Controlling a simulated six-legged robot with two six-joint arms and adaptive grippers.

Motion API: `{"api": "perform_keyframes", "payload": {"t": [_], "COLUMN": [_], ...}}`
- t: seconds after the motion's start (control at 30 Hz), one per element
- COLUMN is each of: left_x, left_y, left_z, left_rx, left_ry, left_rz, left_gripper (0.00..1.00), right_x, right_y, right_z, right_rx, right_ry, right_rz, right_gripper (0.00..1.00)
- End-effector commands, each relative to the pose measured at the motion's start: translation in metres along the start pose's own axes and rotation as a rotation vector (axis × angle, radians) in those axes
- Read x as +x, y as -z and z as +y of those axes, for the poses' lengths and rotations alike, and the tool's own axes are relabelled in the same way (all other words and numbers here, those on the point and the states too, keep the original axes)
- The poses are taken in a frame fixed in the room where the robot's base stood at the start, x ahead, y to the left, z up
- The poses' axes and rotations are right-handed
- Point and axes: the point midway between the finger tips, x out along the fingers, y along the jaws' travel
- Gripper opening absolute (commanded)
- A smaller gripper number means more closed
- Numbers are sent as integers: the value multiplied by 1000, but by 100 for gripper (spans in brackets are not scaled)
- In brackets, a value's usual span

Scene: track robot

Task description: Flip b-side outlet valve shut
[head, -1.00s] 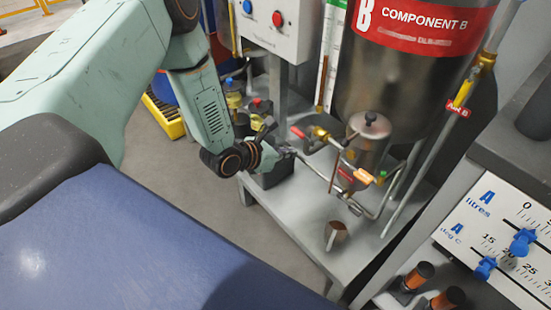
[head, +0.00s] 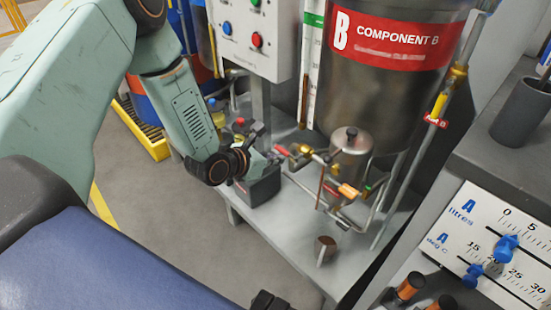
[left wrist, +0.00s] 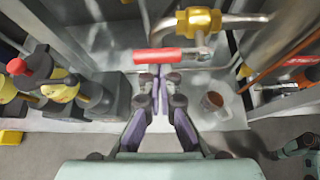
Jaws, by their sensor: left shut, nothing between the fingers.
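A brass valve with a red lever (head: 282,150) sits on the pipework below the Component B tank (head: 385,95). In the left wrist view, the red lever (left wrist: 165,55) lies crosswise beside its brass body (left wrist: 198,20). My left gripper (head: 272,158) is shut and empty, its fingertips (left wrist: 158,74) close to the lever's underside in the picture; I cannot tell whether they touch. A second lever, orange-red (head: 348,190), is on the pipe to the right. No label shows which is the b-side outlet valve. My right gripper (left wrist: 272,152) shows partly at lower right; its jaw state is unclear.
A dark box (head: 262,185) stands beside my left gripper. A button panel (head: 250,35) hangs above. A scale panel (head: 500,240) is at right.

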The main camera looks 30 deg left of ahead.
Motion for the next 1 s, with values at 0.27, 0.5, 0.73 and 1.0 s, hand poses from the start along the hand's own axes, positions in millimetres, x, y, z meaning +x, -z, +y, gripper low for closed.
{"api": "perform_keyframes", "payload": {"t": [0.27,0.5,0.73,1.0], "left_x": [-1,-2,-3,-6], "left_y": [-2,-3,-5,-11], "left_z": [0,0,0,0], "left_rx": [63,116,199,327], "left_ry": [-35,-67,-115,-189], "left_rz": [0,0,-1,0], "left_gripper": [0,0,0,0], "right_x": [0,-1,-1,-2], "right_y": [0,0,0,0], "right_z": [0,0,0,0], "right_rx": [0,0,0,0], "right_ry": [0,0,0,0], "right_rz": [0,0,0,0], "right_gripper": [40,40,40,40]}}
